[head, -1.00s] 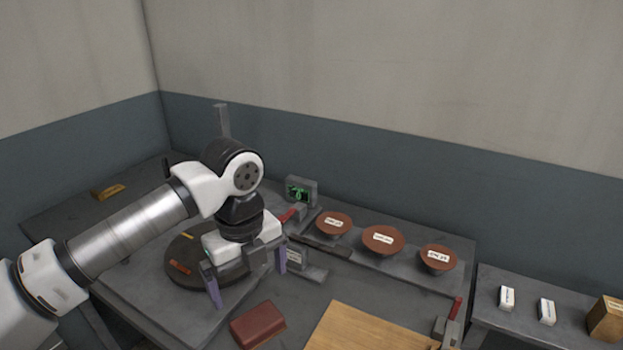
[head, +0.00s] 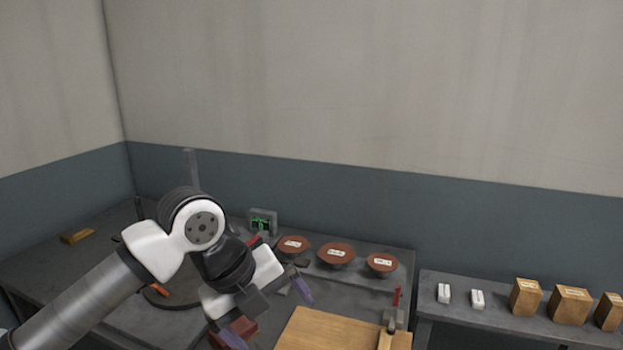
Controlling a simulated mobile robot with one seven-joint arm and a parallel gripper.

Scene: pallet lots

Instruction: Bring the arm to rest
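My gripper (head: 270,315) hangs over the front of the grey workbench, its two purple fingers spread apart with nothing seen between them. It is tilted toward the lower right. A dark red block (head: 243,328) lies on the bench behind and partly hidden by the fingers. A dark round plate (head: 150,292) with a small orange-red piece on it is mostly hidden behind my arm.
Three labelled brown-red bowls (head: 336,254) stand in a row at the back, by a green display (head: 262,222). A wooden board (head: 340,332) lies in front. A side shelf (head: 500,310) holds white pieces and wooden blocks. A wooden piece (head: 77,237) lies far left.

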